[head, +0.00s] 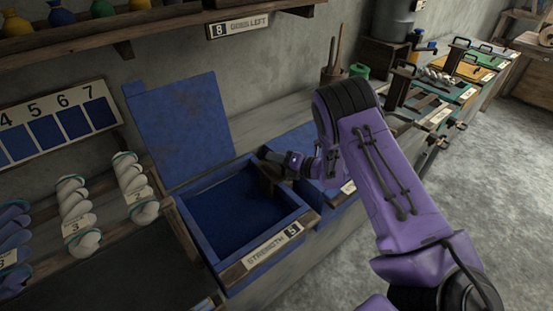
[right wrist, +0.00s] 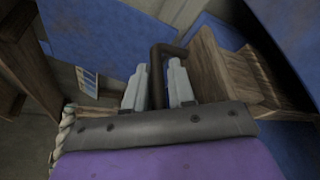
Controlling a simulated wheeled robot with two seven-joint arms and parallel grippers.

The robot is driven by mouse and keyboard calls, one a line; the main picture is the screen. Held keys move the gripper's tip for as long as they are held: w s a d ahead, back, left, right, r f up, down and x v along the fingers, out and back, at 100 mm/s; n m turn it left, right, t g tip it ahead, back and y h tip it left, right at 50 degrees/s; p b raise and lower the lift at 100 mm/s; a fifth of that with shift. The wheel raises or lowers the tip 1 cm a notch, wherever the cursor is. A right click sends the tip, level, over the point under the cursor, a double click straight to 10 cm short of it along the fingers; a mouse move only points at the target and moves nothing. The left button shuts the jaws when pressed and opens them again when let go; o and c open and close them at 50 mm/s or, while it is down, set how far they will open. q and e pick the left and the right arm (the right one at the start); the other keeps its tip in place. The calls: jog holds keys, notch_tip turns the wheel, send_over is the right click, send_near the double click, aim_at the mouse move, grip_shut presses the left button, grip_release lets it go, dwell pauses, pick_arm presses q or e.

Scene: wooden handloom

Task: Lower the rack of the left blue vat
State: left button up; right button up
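The left blue vat (head: 222,268) stands with its lid (head: 182,125) raised against the wall. Dark blue liquid shows inside, and its front label reads "STRENGTH 5". A wooden piece of the rack (head: 268,184) shows at the vat's right side, partly hidden by my right gripper (head: 268,156). In the right wrist view, the two pale fingers of the right gripper (right wrist: 159,88) stand on either side of a dark bent handle (right wrist: 165,50) next to the wooden rack (right wrist: 222,65), and appear closed on it. My left gripper is not in view.
A second blue vat (head: 312,150) adjoins on the right, partly behind my right arm. Twisted white skeins (head: 76,212) hang at the left below a numbered blue colour card (head: 60,128). A shelf (head: 150,28) runs above. Open floor (head: 505,170) lies at the right.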

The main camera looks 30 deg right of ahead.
aim_at(276, 169)
grip_shut()
notch_tip(276, 169, down, 5)
jog(key=b, duration=0.4)
jog(key=shift+a+b, duration=0.1)
jog(key=shift+b, duration=0.2)
jog(key=shift+s+r, duration=0.15)
jog(key=shift+r, duration=0.1)
jog(key=shift+f, duration=0.1)
jog(key=o, duration=0.6)
grip_release()
